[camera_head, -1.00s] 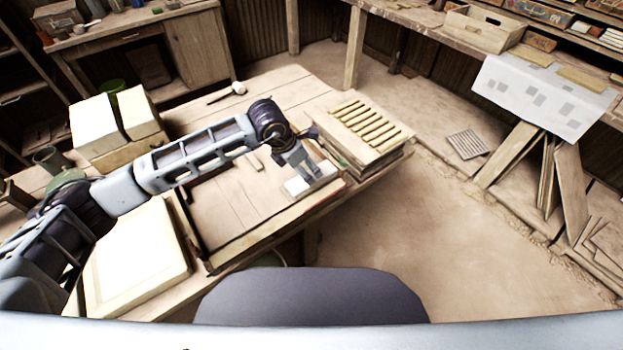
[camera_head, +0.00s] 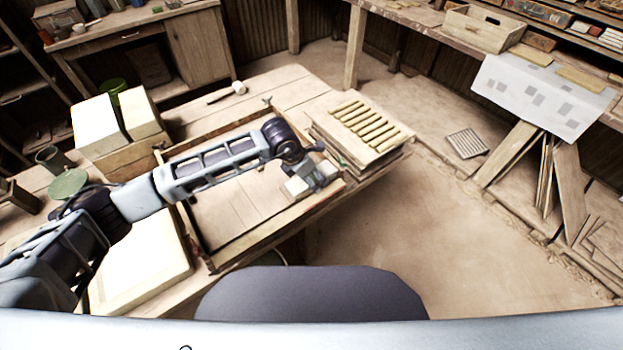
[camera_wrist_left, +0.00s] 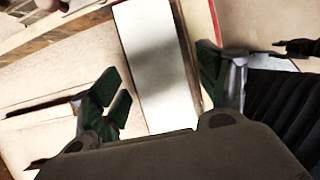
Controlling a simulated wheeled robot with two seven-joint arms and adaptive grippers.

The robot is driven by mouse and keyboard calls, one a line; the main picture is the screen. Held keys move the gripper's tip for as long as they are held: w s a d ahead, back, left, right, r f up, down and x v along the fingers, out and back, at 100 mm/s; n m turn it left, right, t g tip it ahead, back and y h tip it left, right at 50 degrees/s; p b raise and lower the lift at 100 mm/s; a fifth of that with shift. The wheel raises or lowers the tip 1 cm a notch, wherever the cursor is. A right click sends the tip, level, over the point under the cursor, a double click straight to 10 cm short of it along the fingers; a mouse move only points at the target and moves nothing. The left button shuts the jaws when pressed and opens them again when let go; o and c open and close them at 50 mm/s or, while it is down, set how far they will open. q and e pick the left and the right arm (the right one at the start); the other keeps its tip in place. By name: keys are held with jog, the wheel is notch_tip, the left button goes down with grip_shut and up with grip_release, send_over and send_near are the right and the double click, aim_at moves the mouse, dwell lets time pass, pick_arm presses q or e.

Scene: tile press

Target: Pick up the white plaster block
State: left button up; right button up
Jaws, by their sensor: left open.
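The white plaster block (camera_head: 296,187) lies at the right end of a shallow wooden frame (camera_head: 240,250) on the workbench. My left gripper (camera_head: 320,177) is at the block and hides its right part in the head view. In the left wrist view the block (camera_wrist_left: 158,65) is a long pale bar running between the fingers. My left gripper (camera_wrist_left: 163,78) is open, with one dark green finger on each side and gaps between fingers and block. I cannot tell how high the fingertips are above the frame. My right gripper is not in view.
A stack of boards with several yellowish strips (camera_head: 368,126) stands close to the right of my left gripper. Large pale blocks (camera_head: 98,124) stand at the bench's left, and a pale slab (camera_head: 140,262) lies nearer. A mallet (camera_head: 238,88) lies at the back.

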pick_arm(q)
jog(key=shift+c, duration=0.2)
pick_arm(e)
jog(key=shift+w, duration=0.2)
pick_arm(q)
jog(key=shift+c, duration=1.3)
jog(key=c, duration=1.1)
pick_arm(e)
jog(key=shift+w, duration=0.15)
pick_arm(q)
jog(key=shift+w+r, duration=0.1)
jog(key=shift+r, duration=0.1)
notch_tip(320, 180, up, 10)
jog(key=shift+f+b, duration=0.15)
jog(key=shift+b, duration=0.5)
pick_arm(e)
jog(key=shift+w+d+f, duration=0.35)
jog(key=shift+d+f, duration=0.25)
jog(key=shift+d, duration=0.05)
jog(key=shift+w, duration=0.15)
